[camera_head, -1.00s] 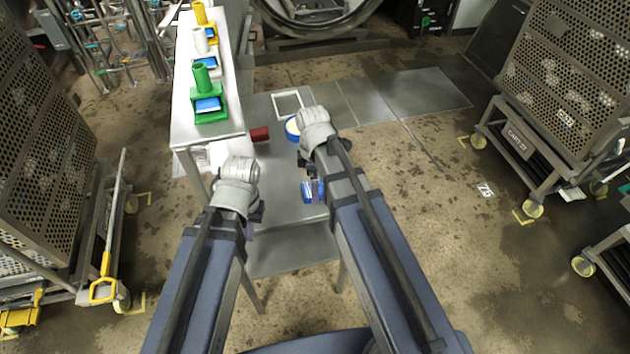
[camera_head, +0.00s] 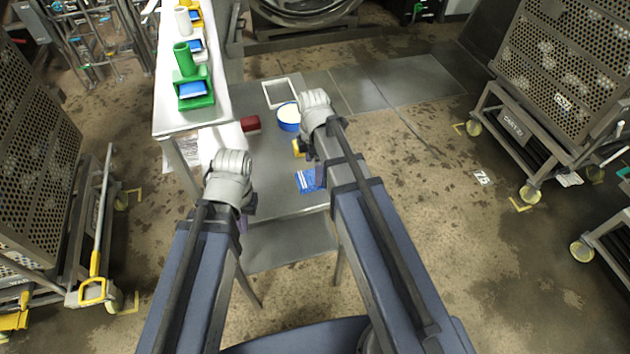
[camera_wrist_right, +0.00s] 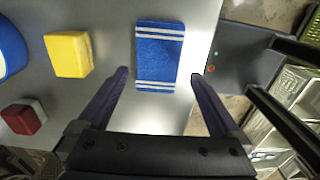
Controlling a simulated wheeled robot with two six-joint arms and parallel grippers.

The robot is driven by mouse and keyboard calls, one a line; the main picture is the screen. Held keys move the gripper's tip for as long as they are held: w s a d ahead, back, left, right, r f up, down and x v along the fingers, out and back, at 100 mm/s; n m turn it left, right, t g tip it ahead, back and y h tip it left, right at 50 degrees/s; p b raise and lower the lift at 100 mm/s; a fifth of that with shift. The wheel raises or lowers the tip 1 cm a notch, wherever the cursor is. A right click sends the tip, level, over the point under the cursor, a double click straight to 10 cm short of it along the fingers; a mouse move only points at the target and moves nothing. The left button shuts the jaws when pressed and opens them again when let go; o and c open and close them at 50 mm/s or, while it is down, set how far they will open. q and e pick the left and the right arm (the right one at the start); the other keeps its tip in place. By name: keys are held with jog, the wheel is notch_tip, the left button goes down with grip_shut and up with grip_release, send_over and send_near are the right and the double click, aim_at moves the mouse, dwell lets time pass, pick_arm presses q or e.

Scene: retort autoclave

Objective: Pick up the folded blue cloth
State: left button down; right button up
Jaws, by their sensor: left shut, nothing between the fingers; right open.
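The folded blue cloth (camera_head: 307,181) with white stripes lies flat on the grey metal table. In the right wrist view the cloth (camera_wrist_right: 160,57) lies ahead of and between the two spread dark fingers of my right gripper (camera_wrist_right: 160,78). That gripper is open and empty, apart from the cloth. In the head view my right gripper (camera_head: 319,172) is largely hidden by its own wrist, just by the cloth's right edge. My left gripper (camera_head: 243,222) is shut and empty near the table's left side, mostly hidden under its wrist.
A yellow block (camera_wrist_right: 69,54), a dark red block (camera_head: 250,124), a blue round container (camera_head: 289,117) and a white frame (camera_head: 282,92) are on the table. A higher white bench (camera_head: 217,105) with coloured holders stands at left. Perforated carts stand on both sides.

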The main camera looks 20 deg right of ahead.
aim_at(305, 180)
jog(key=f+b, duration=0.5)
jog(key=shift+w+d+f, duration=0.1)
jog(key=shift+w+d, duration=0.1)
jog(key=shift+d, duration=0.1)
jog(key=c, duration=1.2)
